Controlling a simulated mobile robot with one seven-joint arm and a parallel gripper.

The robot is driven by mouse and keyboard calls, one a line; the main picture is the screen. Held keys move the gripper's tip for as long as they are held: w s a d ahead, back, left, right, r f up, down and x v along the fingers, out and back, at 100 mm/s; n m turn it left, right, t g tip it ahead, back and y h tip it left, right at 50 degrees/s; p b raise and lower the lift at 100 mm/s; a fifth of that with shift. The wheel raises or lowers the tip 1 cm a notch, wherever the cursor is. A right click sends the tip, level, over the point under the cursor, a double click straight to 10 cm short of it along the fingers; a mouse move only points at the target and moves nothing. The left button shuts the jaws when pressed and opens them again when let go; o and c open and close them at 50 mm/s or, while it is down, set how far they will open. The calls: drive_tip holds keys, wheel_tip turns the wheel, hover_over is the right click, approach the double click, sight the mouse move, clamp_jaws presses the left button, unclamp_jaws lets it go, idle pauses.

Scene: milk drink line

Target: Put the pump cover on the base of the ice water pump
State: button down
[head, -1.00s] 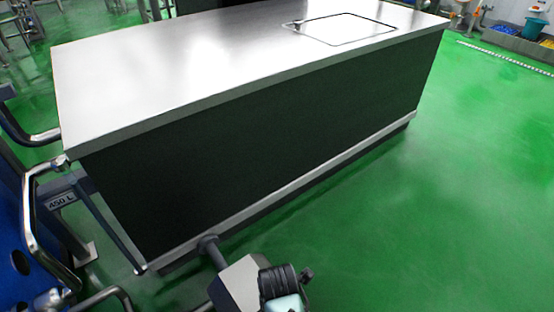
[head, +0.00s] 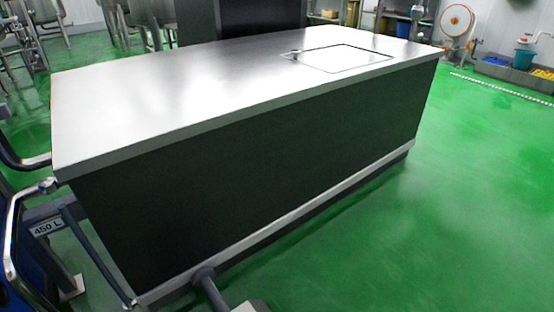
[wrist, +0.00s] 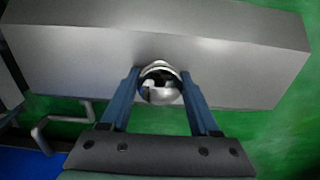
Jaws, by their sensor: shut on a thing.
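In the wrist view my gripper (wrist: 160,73) has its two blue fingers on either side of a round, shiny metal piece, which I take for the pump cover (wrist: 160,92). The gripper is shut on it, and its polished face reflects the surroundings. The piece is held clear of the floor, with the steel counter beyond it. The gripper and cover do not show in the head view now. I cannot make out the base of the ice water pump in either view.
A long steel-topped counter (head: 150,110) with dark sides fills the middle of the head view; its top is bare except for an inset panel (head: 340,60). A bent metal rail (head: 12,225) stands at the left. Green floor (head: 450,230) is open on the right.

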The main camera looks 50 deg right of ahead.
drive_tip(key=shift+c, duration=0.6)
unclamp_jaws()
wheel_tip(320, 180, up, 12)
drive_tip(key=p, duration=0.6)
drive_tip(key=shift+r+p, duration=0.15)
drive_tip(key=shift+p, duration=0.25)
